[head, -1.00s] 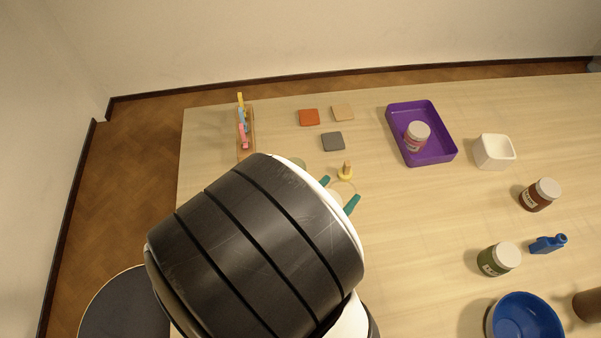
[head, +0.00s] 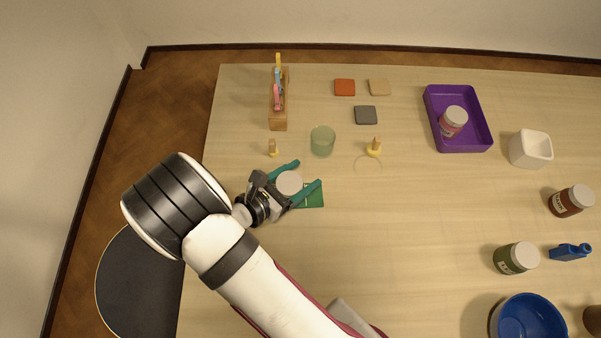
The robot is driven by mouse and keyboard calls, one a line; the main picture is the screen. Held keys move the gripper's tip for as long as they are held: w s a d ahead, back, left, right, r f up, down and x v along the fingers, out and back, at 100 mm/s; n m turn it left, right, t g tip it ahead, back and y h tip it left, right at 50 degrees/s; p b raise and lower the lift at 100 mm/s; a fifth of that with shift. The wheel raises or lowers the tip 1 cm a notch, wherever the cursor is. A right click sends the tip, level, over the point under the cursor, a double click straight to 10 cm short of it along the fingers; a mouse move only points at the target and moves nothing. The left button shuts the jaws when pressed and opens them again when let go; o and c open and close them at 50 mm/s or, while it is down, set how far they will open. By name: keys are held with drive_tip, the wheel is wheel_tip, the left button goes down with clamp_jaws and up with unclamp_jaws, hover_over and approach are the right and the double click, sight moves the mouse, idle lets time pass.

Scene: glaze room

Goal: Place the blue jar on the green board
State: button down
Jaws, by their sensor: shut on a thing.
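My gripper (head: 304,174) has teal fingers and is shut on a jar (head: 289,182), one finger on either side of it. Only the jar's round white lid shows clearly from above; its body colour is hidden. The green board (head: 315,195) lies on the table, partly covered by the near finger and the jar. The jar is over or beside the board's left part; I cannot tell whether it touches the board or hangs above it.
A green glass (head: 323,141) and yellow-based pegs (head: 374,147) (head: 273,148) stand just behind. A wooden rack (head: 279,115), several coasters (head: 365,115) and a purple tray (head: 471,145) with a jar are farther back. A blue bowl (head: 527,318) is front right. The table's middle is clear.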

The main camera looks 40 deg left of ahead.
unclamp_jaws()
